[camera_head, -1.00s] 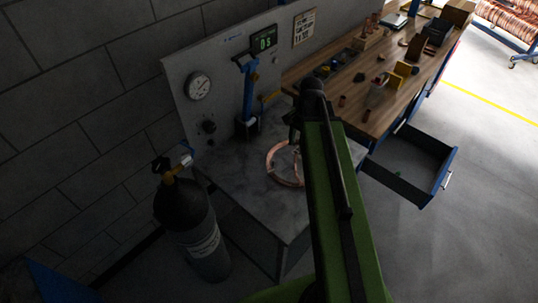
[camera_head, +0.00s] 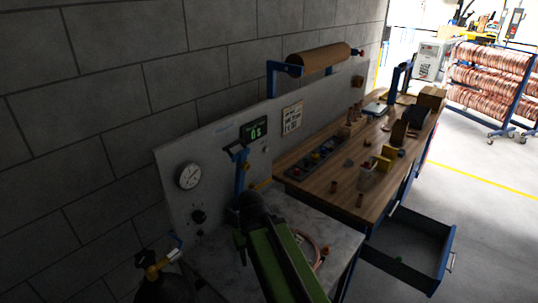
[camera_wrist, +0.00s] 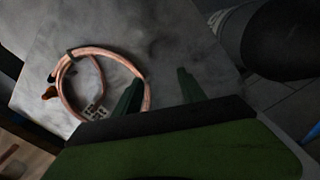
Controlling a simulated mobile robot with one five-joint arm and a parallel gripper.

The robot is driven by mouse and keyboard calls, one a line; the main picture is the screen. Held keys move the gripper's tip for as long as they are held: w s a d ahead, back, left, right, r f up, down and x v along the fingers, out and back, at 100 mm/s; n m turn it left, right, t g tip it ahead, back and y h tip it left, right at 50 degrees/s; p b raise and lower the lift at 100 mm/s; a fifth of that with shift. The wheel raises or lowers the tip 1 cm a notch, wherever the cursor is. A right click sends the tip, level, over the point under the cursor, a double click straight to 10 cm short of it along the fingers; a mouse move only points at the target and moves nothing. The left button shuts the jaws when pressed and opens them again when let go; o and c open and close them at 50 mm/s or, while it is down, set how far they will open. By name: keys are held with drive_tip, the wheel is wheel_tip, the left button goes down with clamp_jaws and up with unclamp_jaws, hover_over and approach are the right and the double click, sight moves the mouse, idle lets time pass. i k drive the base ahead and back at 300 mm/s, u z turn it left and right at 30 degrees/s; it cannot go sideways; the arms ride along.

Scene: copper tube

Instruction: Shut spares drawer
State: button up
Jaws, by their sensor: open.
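The spares drawer (camera_head: 407,245) is pulled out from the blue-framed wooden workbench at the right in the head view. It has dark walls, a blue front and a pale handle (camera_head: 451,262). Its inside looks mostly empty, with a small greenish item too dim to name. My gripper shows in the wrist view (camera_wrist: 160,92), with two green fingers apart and nothing between them. It is over the grey test bench, to the left of the drawer and away from it. In the head view my arm hides the fingers.
A coil of copper tube (camera_wrist: 62,92) lies on the grey bench top (camera_wrist: 135,35), close to my fingers. A dark gas cylinder (camera_wrist: 285,40) stands beside that bench. Small parts and blocks cover the wooden worktop (camera_head: 330,185). The floor right of the drawer (camera_head: 490,225) is clear.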

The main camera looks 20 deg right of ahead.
sight(424, 243)
drive_tip(key=u, duration=0.8)
drive_tip(key=k, duration=2.5)
drive_tip(key=z, duration=1.7)
drive_tip(key=i, duration=1.65)
drive_tip(key=u, duration=0.45)
